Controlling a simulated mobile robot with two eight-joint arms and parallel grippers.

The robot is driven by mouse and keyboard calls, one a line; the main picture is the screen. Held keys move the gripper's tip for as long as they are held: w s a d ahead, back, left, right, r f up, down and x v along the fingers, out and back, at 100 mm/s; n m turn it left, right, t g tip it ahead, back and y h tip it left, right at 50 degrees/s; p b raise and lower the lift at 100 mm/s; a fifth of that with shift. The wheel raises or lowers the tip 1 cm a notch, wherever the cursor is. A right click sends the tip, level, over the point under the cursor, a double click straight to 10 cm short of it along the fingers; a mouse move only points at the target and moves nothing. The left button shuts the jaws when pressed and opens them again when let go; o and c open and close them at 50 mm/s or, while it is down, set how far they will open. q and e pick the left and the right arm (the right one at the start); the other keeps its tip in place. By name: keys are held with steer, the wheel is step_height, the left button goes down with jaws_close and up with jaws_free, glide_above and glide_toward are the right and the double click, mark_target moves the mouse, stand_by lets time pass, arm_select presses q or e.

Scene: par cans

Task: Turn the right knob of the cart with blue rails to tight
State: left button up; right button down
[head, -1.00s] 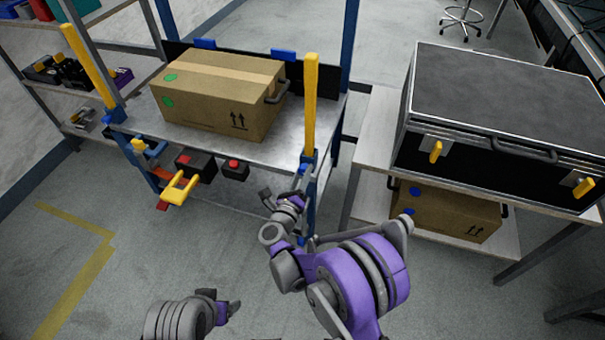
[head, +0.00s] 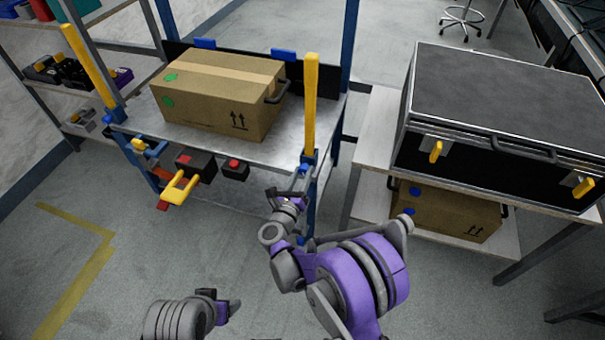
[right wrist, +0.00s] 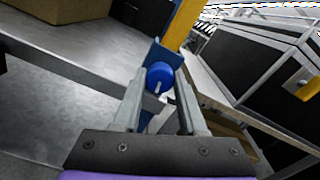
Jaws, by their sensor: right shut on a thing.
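The cart (head: 215,140) with blue rails stands ahead in the head view, with a yellow upright (head: 311,105) at its right front corner. The right knob (right wrist: 159,75) is round and blue with a short white mark, and shows below the yellow upright in the right wrist view. My right gripper (head: 296,180) is at this corner, shut on the knob, with one finger on each side of it (right wrist: 160,98). In the head view the gripper hides the knob. My left gripper (head: 229,305) is low in the head view, away from the cart; its jaws are unclear.
A cardboard box (head: 220,95) sits on the cart top. A table with a black case (head: 490,100) stands close at right. The floor at left is clear.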

steer(key=shift+c, duration=2.3)
jaws_free()
steer(key=shift+s+a, duration=0.1)
steer(key=p+v, duration=0.1)
steer(key=v, duration=0.9)
steer(key=shift+s, duration=0.3)
steer(key=shift+r, duration=0.1)
